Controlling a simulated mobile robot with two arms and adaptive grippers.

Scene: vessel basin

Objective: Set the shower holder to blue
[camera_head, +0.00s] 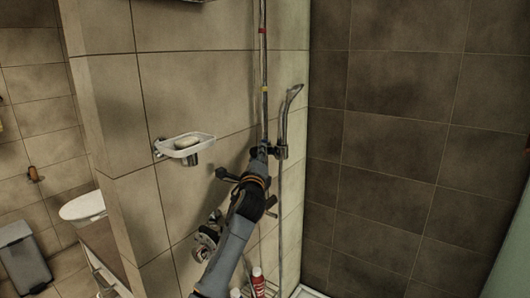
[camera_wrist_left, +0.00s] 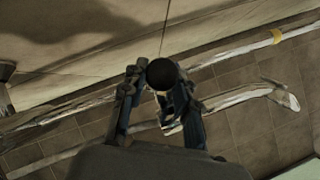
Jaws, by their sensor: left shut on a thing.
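The shower holder (camera_head: 281,152) sits on the vertical chrome rail (camera_head: 263,60). The shower head (camera_head: 293,93) rests upright in it, its hose hanging below. The rail has a red band (camera_head: 262,30) near the top and a yellow band (camera_head: 264,89) above the holder; I cannot make out a blue band. My left gripper (camera_head: 262,153) is at the holder, shut on it. In the left wrist view the fingers (camera_wrist_left: 160,92) close around the holder's dark round knob (camera_wrist_left: 164,73). The yellow band (camera_wrist_left: 277,36) and shower head (camera_wrist_left: 284,96) show to the right. My right gripper is out of view.
A white soap dish (camera_head: 186,146) is on the tiled wall left of the rail. A tap (camera_head: 207,240) is on the wall below, and bottles (camera_head: 258,281) stand near the rail's foot. A dark tiled wall is to the right.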

